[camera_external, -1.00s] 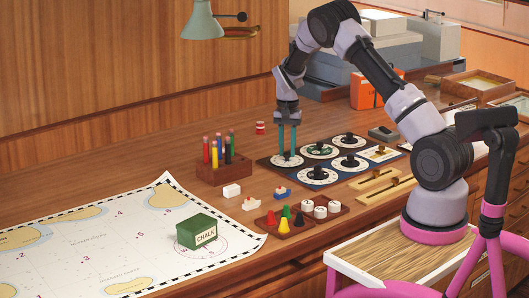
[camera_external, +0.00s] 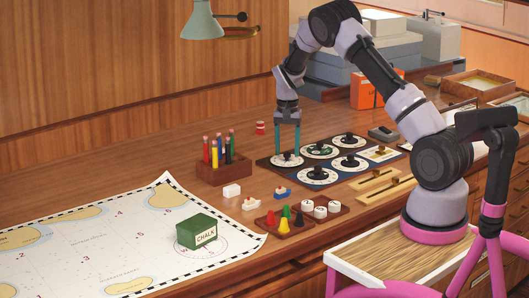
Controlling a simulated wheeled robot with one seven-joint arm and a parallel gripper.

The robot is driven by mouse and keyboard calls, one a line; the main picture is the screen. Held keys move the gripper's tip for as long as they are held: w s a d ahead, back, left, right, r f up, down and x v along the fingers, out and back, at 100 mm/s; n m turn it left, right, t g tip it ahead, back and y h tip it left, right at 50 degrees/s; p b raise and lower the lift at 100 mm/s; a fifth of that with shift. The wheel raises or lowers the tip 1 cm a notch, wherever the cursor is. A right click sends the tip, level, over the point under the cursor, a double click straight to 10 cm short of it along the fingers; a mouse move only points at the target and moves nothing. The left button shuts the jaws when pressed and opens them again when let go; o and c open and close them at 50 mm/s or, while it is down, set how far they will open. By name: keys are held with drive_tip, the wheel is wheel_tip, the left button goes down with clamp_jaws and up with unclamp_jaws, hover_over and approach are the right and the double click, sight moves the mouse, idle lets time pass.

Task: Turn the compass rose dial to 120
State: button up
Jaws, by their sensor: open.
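Several round white dials with dark knobs sit on dark panels on the desk. My gripper (camera_external: 288,151) points straight down over the leftmost dial (camera_external: 287,160). Its two teal fingers are spread apart, one on each side of that dial's dark knob, and hold nothing. I cannot tell whether the fingertips touch the dial. Another dial with a dark green centre (camera_external: 320,151) lies just to the right. The markings are too small to read, so I cannot tell which dial is the compass rose or its setting.
More dials (camera_external: 317,175) stand close in front and to the right. A green chalk box (camera_external: 196,231) rests on the chart (camera_external: 90,245).

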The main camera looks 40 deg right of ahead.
sight(287, 153)
wheel_tip(287, 153, up, 11)
drive_tip(key=shift+f, duration=0.15)
idle(0.5)
drive_tip(key=s+a+r+n+t+y, duration=0.1)
drive_tip(key=s+a+r+t, duration=0.15)
drive_tip(key=s+r, duration=0.7)
drive_tip(key=s+a+r+n+t+y, duration=0.1)
drive_tip(key=s+a+r, duration=0.3)
drive_tip(key=s+r, duration=0.6)
drive_tip(key=s+a+r+n+t, duration=0.1)
drive_tip(key=s+a+t, duration=0.1)
drive_tip(key=s, duration=0.8)
drive_tip(key=s+a+r+n+t, duration=0.1)
drive_tip(key=s+a+n, duration=0.1)
drive_tip(key=s, duration=0.8)
drive_tip(key=shift+a+r+n+t, duration=0.25)
drive_tip(key=shift+a+n+t, duration=0.05)
drive_tip(key=shift+a+t, duration=0.05)
